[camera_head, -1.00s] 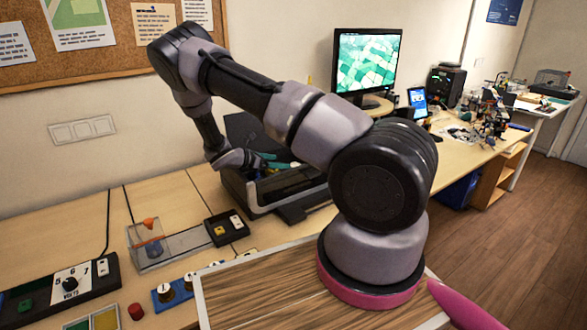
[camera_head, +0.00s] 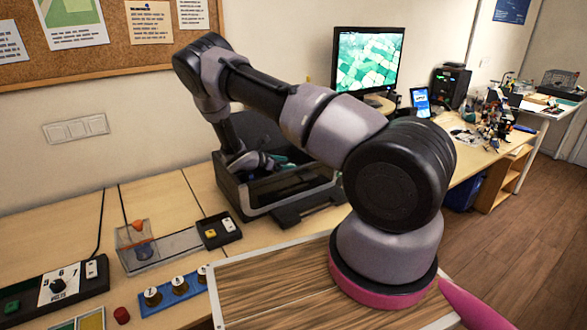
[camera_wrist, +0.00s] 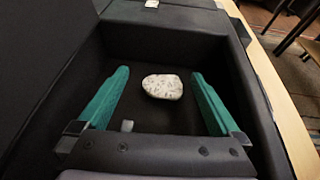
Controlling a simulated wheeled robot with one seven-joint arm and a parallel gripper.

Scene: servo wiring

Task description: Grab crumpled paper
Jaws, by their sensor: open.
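The crumpled paper (camera_wrist: 162,87) is a small pale, speckled, rounded lump in the wrist view. It lies on the dark floor of a black open case (camera_wrist: 190,42). My gripper (camera_wrist: 159,82) is open, with one green finger on each side of the paper and a gap to both. The paper appears a little nearer the right finger. In the head view, my gripper (camera_head: 268,162) reaches down into the black case (camera_head: 262,208) on the desk, and the paper is hidden there.
The case walls stand close around my gripper. A small light piece (camera_wrist: 127,126) lies near the left finger. Left of the case are a clear box with an orange funnel (camera_head: 138,240), a switch block (camera_head: 219,230) and a blue strip with several round knobs (camera_head: 180,289). A monitor (camera_head: 367,60) stands behind, to the right.

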